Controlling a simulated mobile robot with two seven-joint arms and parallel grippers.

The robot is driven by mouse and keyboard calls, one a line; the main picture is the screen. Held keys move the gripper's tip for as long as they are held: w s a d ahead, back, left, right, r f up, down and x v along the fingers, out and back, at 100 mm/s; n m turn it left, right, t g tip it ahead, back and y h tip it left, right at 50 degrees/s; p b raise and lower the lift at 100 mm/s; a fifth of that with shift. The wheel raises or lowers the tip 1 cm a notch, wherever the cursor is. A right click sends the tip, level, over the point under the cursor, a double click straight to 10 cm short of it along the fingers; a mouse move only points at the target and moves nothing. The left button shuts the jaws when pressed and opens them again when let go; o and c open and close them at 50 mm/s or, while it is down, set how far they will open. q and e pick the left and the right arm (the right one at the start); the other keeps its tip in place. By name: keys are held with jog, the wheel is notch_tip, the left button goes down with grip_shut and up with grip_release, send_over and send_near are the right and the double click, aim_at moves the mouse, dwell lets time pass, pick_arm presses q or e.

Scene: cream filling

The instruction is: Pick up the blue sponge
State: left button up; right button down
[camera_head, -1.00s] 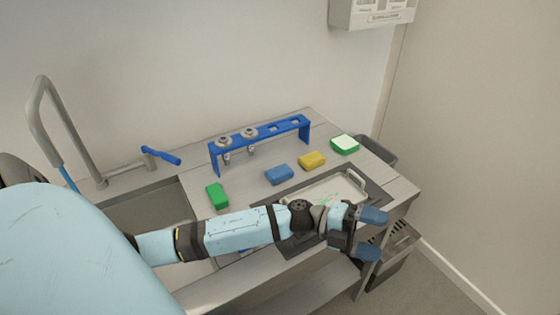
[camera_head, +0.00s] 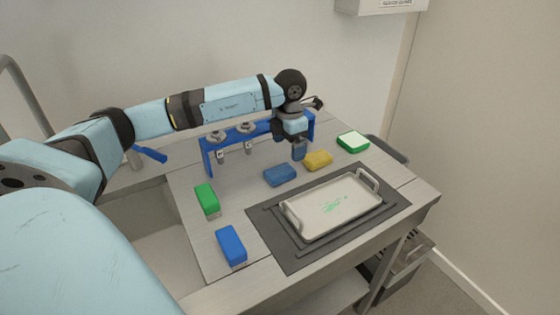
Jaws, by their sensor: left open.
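A blue sponge (camera_head: 280,175) lies flat on the counter between the blue rack and the tray, just left of a yellow sponge (camera_head: 317,160). A second blue block (camera_head: 231,245) with a pale underside lies near the front left of the counter. My left gripper (camera_head: 291,148) points down, open and empty, just behind and slightly right of the first blue sponge, near the yellow one. It looks above the counter, apart from both, and partly hides the rack. My right gripper is not in view.
A white tray (camera_head: 292,219) with raised handles sits on a dark mat (camera_head: 277,254). The blue rack (camera_head: 207,157) holds metal pieces. A green block (camera_head: 207,200) stands left, and a green-and-white sponge (camera_head: 353,141) lies back right. A sink is at left.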

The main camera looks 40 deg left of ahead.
aim_at(285, 168)
pick_arm(q)
notch_tip(285, 168, down, 4)
jog(key=shift+r, duration=0.1)
jog(key=f, duration=0.5)
jog(key=shift+s+a+f, duration=0.15)
jog(key=shift+s+a, duration=0.05)
jog(key=shift+a, duration=0.15)
jog(key=c, duration=1)
